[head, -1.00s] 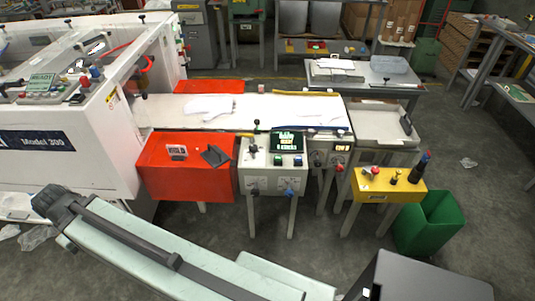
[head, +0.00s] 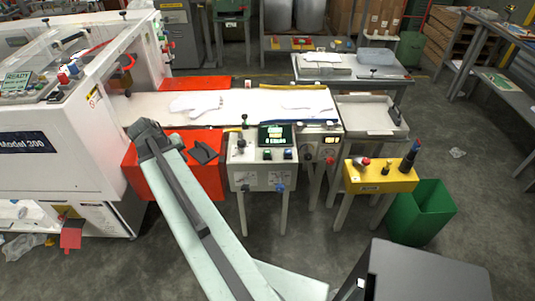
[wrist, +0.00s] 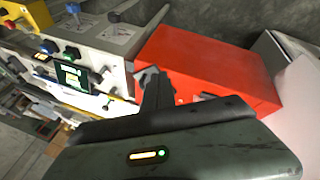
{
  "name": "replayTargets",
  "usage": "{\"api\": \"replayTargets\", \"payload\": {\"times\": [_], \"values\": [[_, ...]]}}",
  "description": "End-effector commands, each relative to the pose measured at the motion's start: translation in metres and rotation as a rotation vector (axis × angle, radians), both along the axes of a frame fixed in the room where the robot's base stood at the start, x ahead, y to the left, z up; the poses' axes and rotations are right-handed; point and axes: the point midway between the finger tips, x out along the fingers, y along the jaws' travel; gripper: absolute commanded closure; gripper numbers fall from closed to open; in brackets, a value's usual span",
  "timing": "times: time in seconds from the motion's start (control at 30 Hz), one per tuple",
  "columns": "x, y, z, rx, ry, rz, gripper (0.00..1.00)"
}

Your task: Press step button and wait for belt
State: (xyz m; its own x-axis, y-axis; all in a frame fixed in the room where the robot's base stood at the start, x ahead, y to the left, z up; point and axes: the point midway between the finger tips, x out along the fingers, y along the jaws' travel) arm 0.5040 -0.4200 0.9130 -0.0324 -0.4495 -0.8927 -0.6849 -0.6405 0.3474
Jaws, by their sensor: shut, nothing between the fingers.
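The white control box (head: 262,172) stands at the front of the belt, with a lit screen (head: 275,136), a green button (head: 267,155) and a blue one (head: 289,154). Which is the step button I cannot tell. The white belt (head: 240,105) carries a pale glove (head: 195,104) at left and another pale glove shape (head: 303,103) at right. My gripper (wrist: 150,78) is shut and empty, in front of the red box (wrist: 215,65) in the wrist view. The control box screen (wrist: 72,75) is left of it there. It appears apart from the buttons.
A yellow button box (head: 380,177) and a green bin (head: 422,212) stand at the right. The white machine (head: 50,150) is at the left. A grey tray (head: 370,116) sits at the belt's right end. Floor is open at the far right.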

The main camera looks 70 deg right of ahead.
Motion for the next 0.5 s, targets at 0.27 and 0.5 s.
{"api": "replayTargets", "payload": {"times": [0.27, 0.5], "values": [[-0.125, -0.155, 0.006, -0.196, 0.006, -0.292, 1.0], [-0.219, -0.224, 0.017, -0.312, 0.028, -0.445, 1.0]]}}
